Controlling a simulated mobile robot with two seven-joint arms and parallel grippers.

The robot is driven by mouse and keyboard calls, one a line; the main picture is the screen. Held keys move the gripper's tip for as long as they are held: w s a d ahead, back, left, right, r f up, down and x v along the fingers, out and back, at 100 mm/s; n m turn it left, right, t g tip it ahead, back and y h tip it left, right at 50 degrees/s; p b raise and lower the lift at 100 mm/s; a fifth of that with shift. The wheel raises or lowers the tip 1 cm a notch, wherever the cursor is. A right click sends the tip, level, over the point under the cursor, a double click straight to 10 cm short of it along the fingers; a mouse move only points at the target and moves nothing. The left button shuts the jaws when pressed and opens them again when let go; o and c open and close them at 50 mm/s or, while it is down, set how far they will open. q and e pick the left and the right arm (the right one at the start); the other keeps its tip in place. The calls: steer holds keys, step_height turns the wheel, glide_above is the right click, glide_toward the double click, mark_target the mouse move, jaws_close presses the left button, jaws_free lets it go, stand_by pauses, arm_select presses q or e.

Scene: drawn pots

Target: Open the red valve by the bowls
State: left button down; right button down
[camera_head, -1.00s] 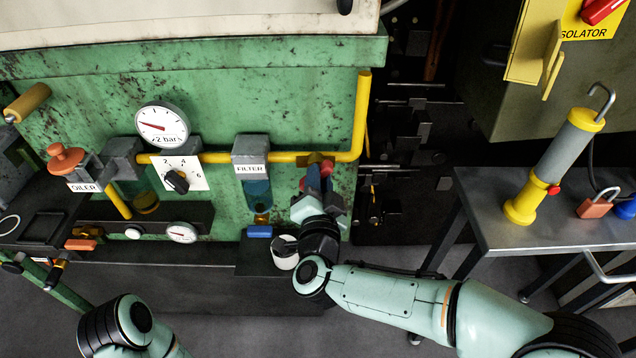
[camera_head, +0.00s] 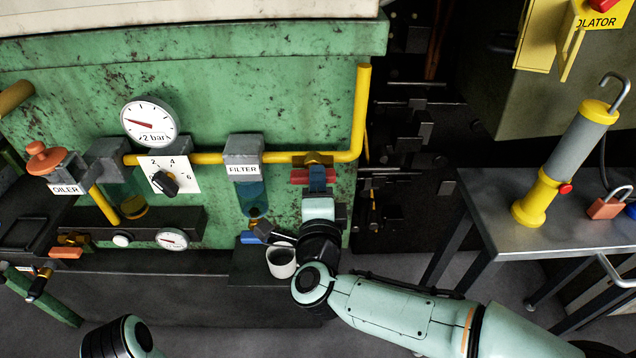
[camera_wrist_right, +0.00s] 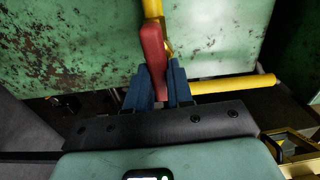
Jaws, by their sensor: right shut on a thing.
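The red valve lever (camera_head: 299,177) sits on a brass valve body (camera_head: 312,159) under the yellow pipe, right of the filter. In the head view it lies about level, along the pipe. My right gripper (camera_head: 317,178) is shut on the lever. The blue filter bowl (camera_head: 250,195) hangs left of the valve, and the oiler bowl (camera_head: 133,206) hangs further left. My left gripper is out of view.
The yellow pipe (camera_head: 289,158) runs along the green machine panel and turns up at the right. A white cup (camera_head: 282,262) stands close to my right wrist. A pressure gauge (camera_head: 149,122) and selector dial (camera_head: 166,181) are at left. A metal table (camera_head: 490,215) stands at right.

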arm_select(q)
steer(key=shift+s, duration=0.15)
arm_select(e)
steer(key=shift+r+m, duration=0.2)
steer(key=shift+m, duration=0.1)
steer(key=c, duration=1)
jaws_free()
steer(key=shift+w, duration=0.1)
steer(key=shift+f, duration=0.15)
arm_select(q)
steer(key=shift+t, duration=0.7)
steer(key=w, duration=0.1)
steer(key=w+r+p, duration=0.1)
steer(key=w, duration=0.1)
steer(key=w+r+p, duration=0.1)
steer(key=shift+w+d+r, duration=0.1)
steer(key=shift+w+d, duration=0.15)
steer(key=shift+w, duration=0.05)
arm_select(e)
steer(key=s, duration=1.3)
steer(key=shift+s, duration=0.2)
